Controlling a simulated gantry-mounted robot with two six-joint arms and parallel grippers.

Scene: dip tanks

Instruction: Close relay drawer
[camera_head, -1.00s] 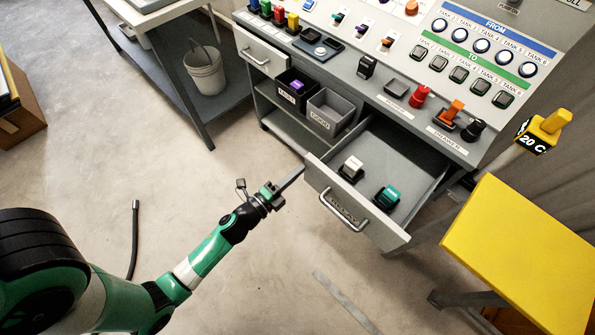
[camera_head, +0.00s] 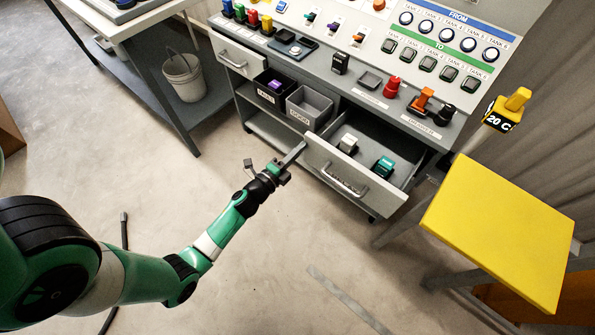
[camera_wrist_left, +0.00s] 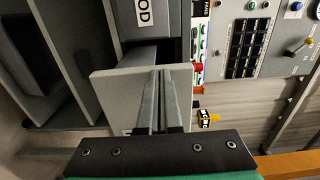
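The relay drawer (camera_head: 350,181) is partly open below the control panel, at the right of centre in the head view. A white relay (camera_head: 348,143) and a teal relay (camera_head: 384,166) sit inside it. Its handle (camera_head: 344,182) is on the front. My left gripper (camera_head: 293,154) is at the left end of the drawer front, with its fingertips at or very near the front face. In the left wrist view, the fingers (camera_wrist_left: 157,100) lie together with nothing between them, against the grey drawer front (camera_wrist_left: 110,95); exact contact is hard to tell. My right gripper is out of view.
Black (camera_head: 272,86) and grey (camera_head: 308,107) bins stand on the shelf left of the drawer. A yellow stand (camera_head: 500,230) is close on the right. The floor in front is clear.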

